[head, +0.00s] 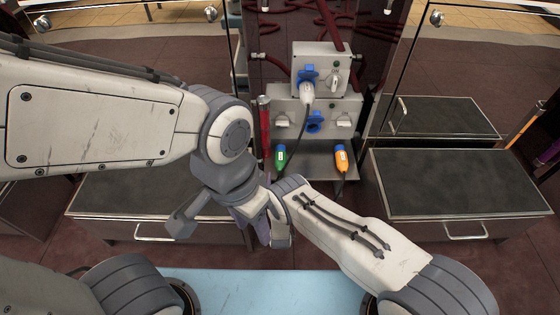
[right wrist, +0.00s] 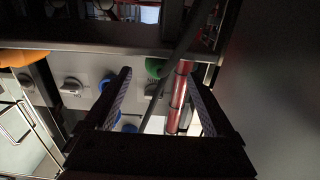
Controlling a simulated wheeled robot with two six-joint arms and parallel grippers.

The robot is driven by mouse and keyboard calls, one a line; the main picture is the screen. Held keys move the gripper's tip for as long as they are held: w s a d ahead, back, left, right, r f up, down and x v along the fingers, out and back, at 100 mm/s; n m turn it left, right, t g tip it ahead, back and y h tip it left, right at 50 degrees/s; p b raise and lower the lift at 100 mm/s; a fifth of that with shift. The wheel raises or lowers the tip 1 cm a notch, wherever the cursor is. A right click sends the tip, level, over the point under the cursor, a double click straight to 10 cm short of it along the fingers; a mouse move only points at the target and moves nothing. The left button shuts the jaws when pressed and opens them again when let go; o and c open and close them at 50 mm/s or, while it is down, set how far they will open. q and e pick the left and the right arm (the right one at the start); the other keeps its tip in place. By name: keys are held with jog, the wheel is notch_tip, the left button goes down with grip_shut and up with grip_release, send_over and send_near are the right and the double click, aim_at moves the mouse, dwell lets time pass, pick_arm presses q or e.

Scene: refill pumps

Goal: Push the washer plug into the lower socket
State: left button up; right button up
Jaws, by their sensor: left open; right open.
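The lower socket (head: 315,121) is a blue round outlet on the lower grey box and looks empty. A green plug (head: 281,158) and an orange plug (head: 340,158) stand on the shelf below it. Their labels are too small to read, so I cannot tell which is the washer plug. A white plug (head: 307,94) sits at the blue upper socket (head: 308,76).
A red cylinder (head: 265,125) stands left of the boxes. A dark cable (right wrist: 172,70) crosses in front of my right fingers' gap. Dark-topped drawer units (head: 455,185) flank the shelf (head: 318,171). My two forearms cross close together before the shelf.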

aim_at(281, 172)
jog(key=shift+w+b, duration=1.35)
jog(key=shift+w, duration=1.4)
grip_shut()
jog(key=shift+s, duration=0.15)
jog(key=shift+s+p, duration=0.7)
jog(key=shift+s, duration=0.3)
jog(key=shift+s+p, duration=0.95)
jog(key=shift+s, duration=0.95)
